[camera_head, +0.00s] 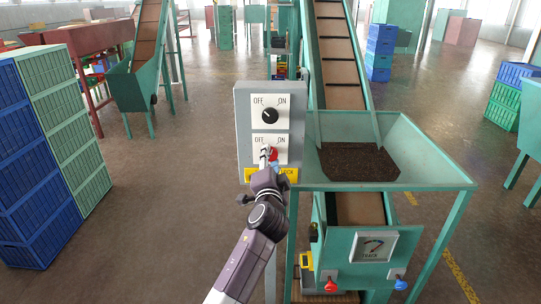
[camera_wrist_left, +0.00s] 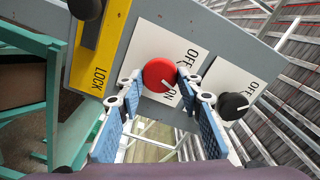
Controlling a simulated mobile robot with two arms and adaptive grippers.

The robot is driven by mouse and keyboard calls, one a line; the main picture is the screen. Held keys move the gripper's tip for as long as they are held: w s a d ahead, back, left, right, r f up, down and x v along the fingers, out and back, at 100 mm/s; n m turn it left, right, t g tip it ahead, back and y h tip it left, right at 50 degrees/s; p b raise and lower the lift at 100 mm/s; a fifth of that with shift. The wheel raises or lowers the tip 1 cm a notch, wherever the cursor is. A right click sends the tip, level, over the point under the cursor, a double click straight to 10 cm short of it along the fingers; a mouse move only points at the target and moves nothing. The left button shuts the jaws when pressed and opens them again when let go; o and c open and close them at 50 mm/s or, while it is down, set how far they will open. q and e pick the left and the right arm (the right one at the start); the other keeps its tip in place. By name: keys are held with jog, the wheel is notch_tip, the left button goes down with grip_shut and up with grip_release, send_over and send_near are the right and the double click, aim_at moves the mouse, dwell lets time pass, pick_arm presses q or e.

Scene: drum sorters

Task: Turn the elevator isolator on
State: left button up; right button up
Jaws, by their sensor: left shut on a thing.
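A grey control box (camera_head: 243,120) stands beside the green hopper. Its lower plate carries a red knob (camera_head: 274,154) with OFF and ON labels, and its upper plate a black knob (camera_head: 269,115). My left gripper (camera_head: 268,157) is at the red knob. In the left wrist view, its blue-padded fingers (camera_wrist_left: 157,84) are on both sides of the red knob (camera_wrist_left: 158,72). The gripper is shut on it. The knob's white mark appears to point toward ON. The black knob (camera_wrist_left: 232,106) is free beyond the fingers. My right gripper is not in view.
A yellow LOCK plate (camera_head: 284,174) lies just below the red knob. The hopper (camera_head: 430,140) holds dark material on the right. Blue and green crates (camera_head: 75,130) are stacked at the left. Open floor (camera_head: 165,190) lies between them and the box.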

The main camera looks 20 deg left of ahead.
pick_arm(q)
jog(key=m, duration=0.1)
jog(key=m+p, duration=0.1)
jog(key=m, duration=0.1)
jog(key=m+p, duration=0.1)
jog(key=m, duration=0.1)
jog(key=shift+a+r, duration=0.15)
jog(key=shift+r, duration=0.15)
jog(key=shift+m, duration=0.3)
jog(key=o, duration=0.8)
jog(key=shift+c, duration=0.2)
jog(key=o, duration=0.4)
jog(key=shift+w+a+f, duration=0.1)
jog(key=shift+w+f, duration=0.1)
jog(key=shift+f, duration=0.05)
jog(key=shift+o, duration=0.2)
jog(key=v, duration=1.2)
